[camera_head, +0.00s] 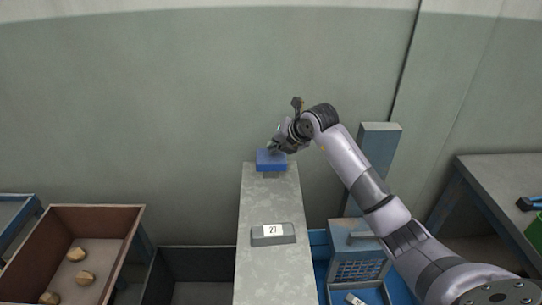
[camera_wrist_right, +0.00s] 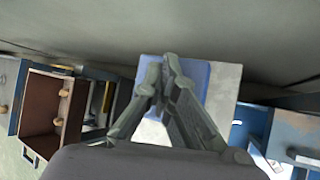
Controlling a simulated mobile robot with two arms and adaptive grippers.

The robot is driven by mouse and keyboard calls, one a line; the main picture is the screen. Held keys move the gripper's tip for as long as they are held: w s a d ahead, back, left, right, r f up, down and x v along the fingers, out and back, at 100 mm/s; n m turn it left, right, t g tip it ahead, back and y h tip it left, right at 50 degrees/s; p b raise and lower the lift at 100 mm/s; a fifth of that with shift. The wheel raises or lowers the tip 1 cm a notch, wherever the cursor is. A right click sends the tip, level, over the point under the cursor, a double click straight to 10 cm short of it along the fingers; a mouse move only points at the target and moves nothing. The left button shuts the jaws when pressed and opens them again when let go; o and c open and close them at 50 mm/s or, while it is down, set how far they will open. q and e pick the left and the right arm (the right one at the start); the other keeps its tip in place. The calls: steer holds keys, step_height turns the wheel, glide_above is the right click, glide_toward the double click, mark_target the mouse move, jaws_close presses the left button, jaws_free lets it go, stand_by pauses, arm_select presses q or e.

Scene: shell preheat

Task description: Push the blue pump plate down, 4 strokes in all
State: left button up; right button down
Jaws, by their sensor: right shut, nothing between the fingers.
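The blue pump plate (camera_head: 271,161) sits on a short grey stem at the far end of a narrow grey bench. My right gripper (camera_head: 274,147) is shut and empty, with its fingertips at the plate's upper side. The head view does not make clear whether they touch it. In the right wrist view the shut fingertips (camera_wrist_right: 163,62) overlap the blue plate (camera_wrist_right: 196,76) and hide part of it. My left gripper is not in view.
The grey bench (camera_head: 270,200) carries a small block reading 27 (camera_head: 272,234). A brown bin (camera_head: 127,224) with several round pieces stands at left.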

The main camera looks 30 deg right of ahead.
mark_target(274, 155)
steer(key=shift+s+f+b, duration=0.1)
steer(key=shift+f+b, duration=1.05)
steer(key=shift+f, duration=0.7)
stand_by(1.0)
stand_by(0.3)
steer(key=shift+r+p, duration=1.5)
steer(key=shift+r, duration=0.7)
steer(key=shift+w+r+p, duration=0.2)
steer(key=shift+r+p, duration=0.15)
steer(key=shift+r, duration=0.15)
step_height(274, 155, up, 4)
steer(key=p, duration=0.2)
steer(key=shift+p, duration=0.35)
steer(key=shift+a+r, duration=0.1)
